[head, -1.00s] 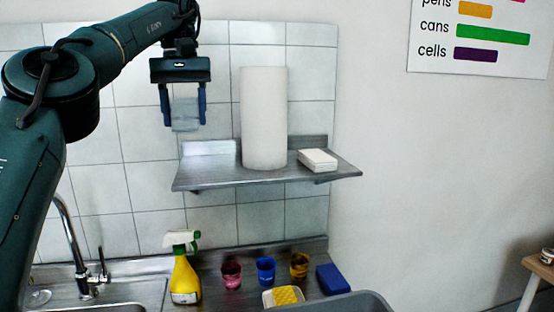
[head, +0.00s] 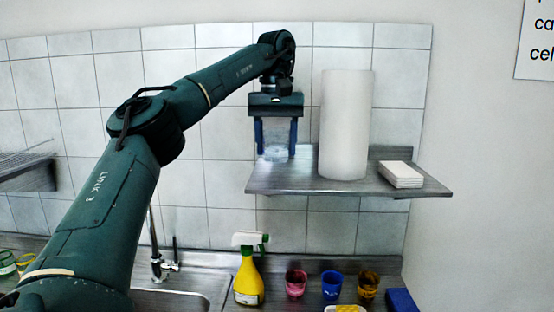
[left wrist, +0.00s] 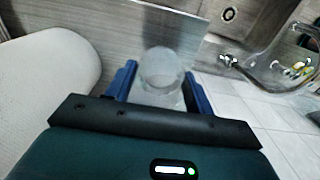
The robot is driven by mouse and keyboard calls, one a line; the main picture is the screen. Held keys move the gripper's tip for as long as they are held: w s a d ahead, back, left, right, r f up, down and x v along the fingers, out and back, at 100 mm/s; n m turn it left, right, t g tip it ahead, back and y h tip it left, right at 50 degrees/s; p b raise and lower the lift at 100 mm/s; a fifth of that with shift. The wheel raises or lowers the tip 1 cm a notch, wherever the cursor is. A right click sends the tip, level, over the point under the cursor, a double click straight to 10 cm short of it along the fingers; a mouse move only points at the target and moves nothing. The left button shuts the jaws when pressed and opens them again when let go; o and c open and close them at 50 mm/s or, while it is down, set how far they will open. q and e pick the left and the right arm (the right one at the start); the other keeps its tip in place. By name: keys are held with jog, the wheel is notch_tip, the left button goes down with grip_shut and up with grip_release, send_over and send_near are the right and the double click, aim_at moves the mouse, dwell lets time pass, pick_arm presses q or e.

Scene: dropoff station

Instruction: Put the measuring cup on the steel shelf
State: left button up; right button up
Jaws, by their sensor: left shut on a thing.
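The measuring cup (head: 276,153) is clear and hard to make out against the tiles. My left gripper (head: 276,147) is shut on it, one blue finger on each side. The left wrist view also shows the cup (left wrist: 160,72) between the fingers. The steel shelf (head: 300,184) is on the tiled wall. The cup appears at the left part of the shelf, left of the paper roll, close to its surface. I cannot tell whether it touches the shelf. My right gripper is not in view.
A tall white paper roll (head: 345,125) stands on the shelf, with a white block (head: 400,174) to its right.

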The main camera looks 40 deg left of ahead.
aim_at(276, 159)
pick_arm(q)
jog(key=shift+f, duration=1.9)
jog(key=o, duration=1)
jog(key=shift+r, duration=3.8)
